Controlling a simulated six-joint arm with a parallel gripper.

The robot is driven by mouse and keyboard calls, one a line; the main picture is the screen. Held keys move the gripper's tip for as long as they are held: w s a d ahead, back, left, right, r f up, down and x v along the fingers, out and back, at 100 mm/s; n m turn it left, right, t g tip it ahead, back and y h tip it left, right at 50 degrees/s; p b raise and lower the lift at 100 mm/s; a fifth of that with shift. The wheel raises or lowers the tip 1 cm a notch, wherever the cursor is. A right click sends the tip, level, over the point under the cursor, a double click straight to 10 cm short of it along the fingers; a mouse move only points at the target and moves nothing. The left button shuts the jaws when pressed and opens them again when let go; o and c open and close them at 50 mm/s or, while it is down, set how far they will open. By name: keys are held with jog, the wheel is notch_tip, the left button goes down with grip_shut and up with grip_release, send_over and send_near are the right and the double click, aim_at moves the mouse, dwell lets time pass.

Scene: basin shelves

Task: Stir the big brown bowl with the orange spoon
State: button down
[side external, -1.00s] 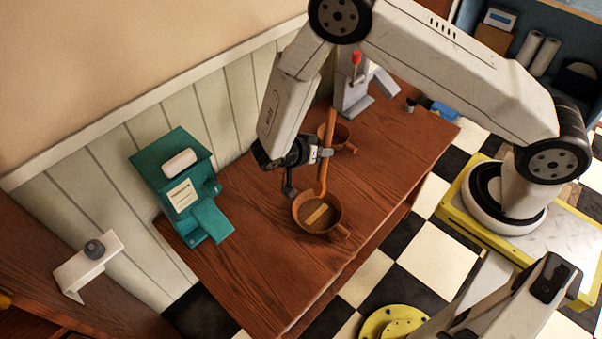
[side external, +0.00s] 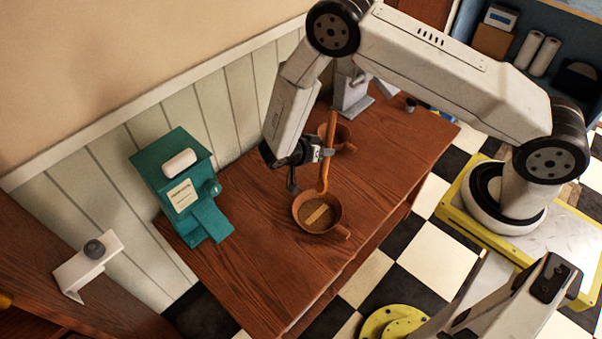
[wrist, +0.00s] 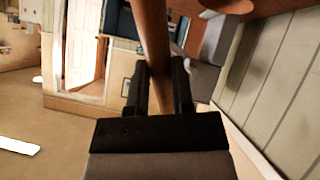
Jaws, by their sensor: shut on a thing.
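The big brown bowl (side external: 303,222) stands on the wooden table, with a handle at its lower right and a light tan strip lying inside it. My gripper (side external: 325,153) is shut on the orange spoon (side external: 331,128), which it holds nearly upright. The spoon's lower end is at the back right rim of the bowl; I cannot tell whether it touches. In the wrist view the spoon's shaft (wrist: 153,45) passes between the two dark fingers of my gripper (wrist: 160,85).
A second, smaller brown bowl (side external: 345,142) stands behind the spoon. A teal machine (side external: 180,185) stands at the table's left end, and a grey device (side external: 352,95) at the back. The table (side external: 255,265) is bare in front of and left of the big bowl.

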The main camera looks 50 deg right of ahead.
aim_at(319, 178)
jog(key=shift+w+d+f, duration=0.25)
jog(key=shift+d+f, duration=0.2)
jog(key=shift+f, duration=0.15)
jog(key=shift+s+a+f, duration=0.35)
jog(key=shift+a+f, duration=0.3)
jog(key=shift+f, duration=0.25)
jog(key=shift+s+a+f, duration=0.4)
jog(key=shift+a+f, duration=0.3)
jog(key=shift+f, duration=0.15)
jog(key=shift+s+a+f, duration=0.35)
jog(key=shift+a+f, duration=0.3)
jog(key=shift+f, duration=0.25)
jog(key=shift+s, duration=0.25)
